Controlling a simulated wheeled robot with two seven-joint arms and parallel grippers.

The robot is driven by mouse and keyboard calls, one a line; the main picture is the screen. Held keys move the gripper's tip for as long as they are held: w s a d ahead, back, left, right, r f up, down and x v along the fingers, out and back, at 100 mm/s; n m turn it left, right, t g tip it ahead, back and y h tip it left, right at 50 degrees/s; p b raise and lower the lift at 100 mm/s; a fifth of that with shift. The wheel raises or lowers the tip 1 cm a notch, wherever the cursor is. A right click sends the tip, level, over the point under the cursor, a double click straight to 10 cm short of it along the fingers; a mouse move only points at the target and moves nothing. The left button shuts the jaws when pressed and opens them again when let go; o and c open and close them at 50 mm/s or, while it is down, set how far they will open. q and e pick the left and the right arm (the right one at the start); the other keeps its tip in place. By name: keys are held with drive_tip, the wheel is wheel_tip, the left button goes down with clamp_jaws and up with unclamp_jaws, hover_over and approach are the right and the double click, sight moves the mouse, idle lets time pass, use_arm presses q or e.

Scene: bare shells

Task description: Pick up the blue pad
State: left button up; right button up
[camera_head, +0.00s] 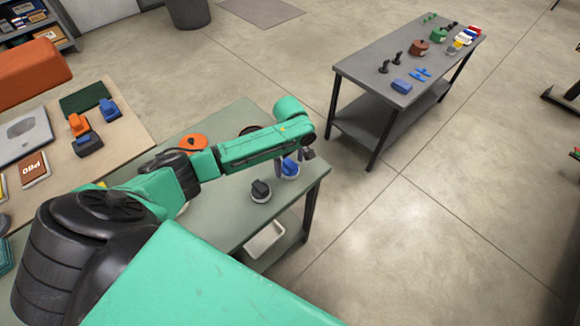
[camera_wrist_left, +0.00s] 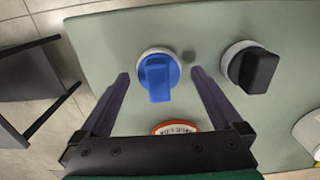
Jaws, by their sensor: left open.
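A blue piece with a raised grip, which looks like the blue pad (camera_wrist_left: 158,74), sits on a round white base on the green-grey table (camera_wrist_left: 110,30). In the head view the blue pad (camera_head: 290,167) is partly hidden by my left gripper (camera_head: 291,160). In the left wrist view my left gripper (camera_wrist_left: 161,76) is open, with one dark finger on each side of the blue pad. Gaps show on both sides, so the fingers do not hold it. I cannot tell how far the fingertips reach down. My right gripper is not in view.
A black piece on a similar white base (camera_head: 260,191) stands close beside the blue one. An orange round item (camera_head: 193,142) lies farther left. A dark grey table (camera_head: 352,66) with several small items stands at the back right. A wooden table (camera_head: 120,125) is at left.

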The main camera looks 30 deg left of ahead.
use_arm(q)
drive_tip(key=c, duration=1)
drive_tip(key=shift+w, duration=0.1)
drive_tip(key=c, duration=0.4)
drive_tip(key=shift+r, duration=0.3)
wheel_tip(320, 180, up, 13)
drive_tip(key=b, duration=0.2)
wheel_tip(320, 180, up, 6)
drive_tip(key=p, duration=0.2)
hover_over(291, 163)
drive_tip(key=shift+a+r, duration=0.15)
drive_tip(key=shift+r, duration=0.05)
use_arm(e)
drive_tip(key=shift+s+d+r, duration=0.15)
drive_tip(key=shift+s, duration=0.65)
